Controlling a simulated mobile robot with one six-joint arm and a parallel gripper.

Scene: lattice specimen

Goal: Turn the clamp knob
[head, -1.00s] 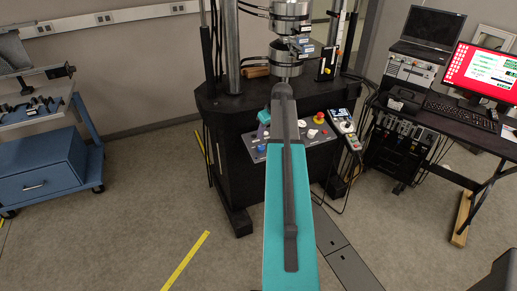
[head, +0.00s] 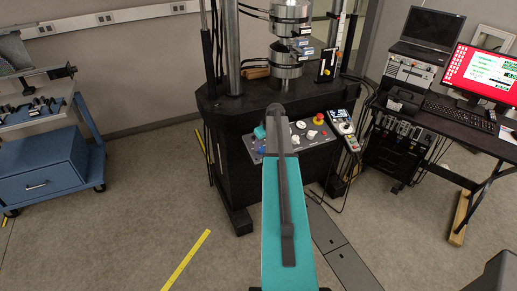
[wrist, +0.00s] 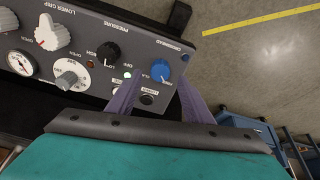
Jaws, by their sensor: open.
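The clamp knob is a blue knob (wrist: 161,72) with a white pointer line, beside lettering that begins "CLA" on the grey control panel (wrist: 190,45). In the head view the panel (head: 318,146) is on the front of the black test machine, and the blue knob (head: 261,150) shows just left of my arm. My gripper (wrist: 160,80) is open. In the wrist view its two purple-grey fingers reach up from the bottom, one on each side of the blue knob. I cannot tell whether they touch it. My arm hides most of the gripper in the head view.
Beside the clamp knob are a black knob (wrist: 108,53), a keyed switch (wrist: 147,99), white knobs (wrist: 52,33) and a gauge (wrist: 21,64). A red stop button (head: 319,118) is on the panel's right. A handset (head: 344,128) hangs at the right. The floor in front is open.

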